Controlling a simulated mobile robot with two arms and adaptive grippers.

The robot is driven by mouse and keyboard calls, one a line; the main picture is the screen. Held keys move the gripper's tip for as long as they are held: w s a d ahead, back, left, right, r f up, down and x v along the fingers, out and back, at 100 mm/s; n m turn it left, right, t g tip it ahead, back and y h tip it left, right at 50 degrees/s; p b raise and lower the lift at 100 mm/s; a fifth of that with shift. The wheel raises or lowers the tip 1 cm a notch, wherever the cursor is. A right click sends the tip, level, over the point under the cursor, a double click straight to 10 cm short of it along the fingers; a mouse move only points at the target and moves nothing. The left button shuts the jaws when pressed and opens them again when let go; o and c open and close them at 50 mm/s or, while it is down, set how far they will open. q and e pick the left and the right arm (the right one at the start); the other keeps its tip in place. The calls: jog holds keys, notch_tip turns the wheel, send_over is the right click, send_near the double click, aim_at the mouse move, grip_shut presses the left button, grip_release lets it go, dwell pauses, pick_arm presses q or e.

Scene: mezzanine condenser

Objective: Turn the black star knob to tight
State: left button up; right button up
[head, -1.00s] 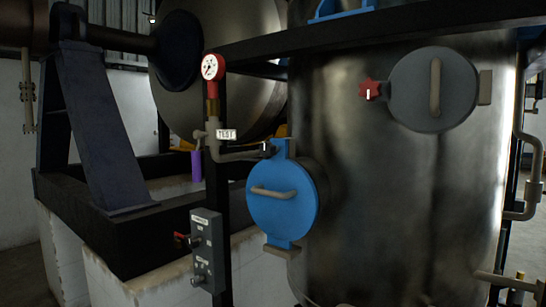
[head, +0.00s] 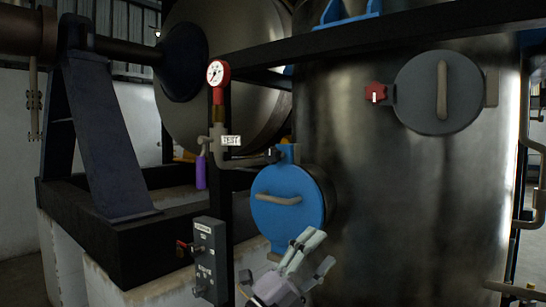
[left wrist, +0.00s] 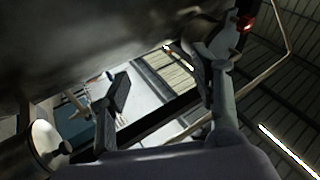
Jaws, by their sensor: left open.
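The black star knob (head: 272,155) with a pale mark sits at the top left of the round blue hatch cover (head: 288,202), by the hatch's upper bracket. My left gripper (head: 302,258) is in front of the tank at the lower edge of the blue hatch, below the knob and well apart from it. Its fingers are open and nothing is between them. The left wrist view shows the spread fingers (left wrist: 162,90) with no knob recognisable between them. My right gripper is not in view.
A grey hatch (head: 437,92) with a red star knob (head: 376,93) is at upper right on the tank. A pressure gauge (head: 218,73) and a TEST tag (head: 231,141) are left of the blue hatch. A grey control box (head: 209,260) stands at lower left.

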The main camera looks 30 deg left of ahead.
pick_arm(q)
notch_tip(320, 180, up, 6)
jog(key=s+d+m+g+h, duration=0.1)
jog(key=m+g+h, duration=0.35)
jog(key=m, duration=0.45)
jog(key=m+y, duration=0.2)
jog(key=y, duration=1.1)
send_near(269, 153)
jog(key=shift+h, duration=0.35)
jog(key=w+p, duration=0.5)
jog(key=w, duration=0.2)
jog(key=w+p, duration=0.3)
jog(key=shift+w+d+f+p, duration=0.15)
jog(key=shift+w+d+p, duration=0.15)
jog(key=shift+w+f, duration=0.1)
jog(key=shift+w, duration=0.25)
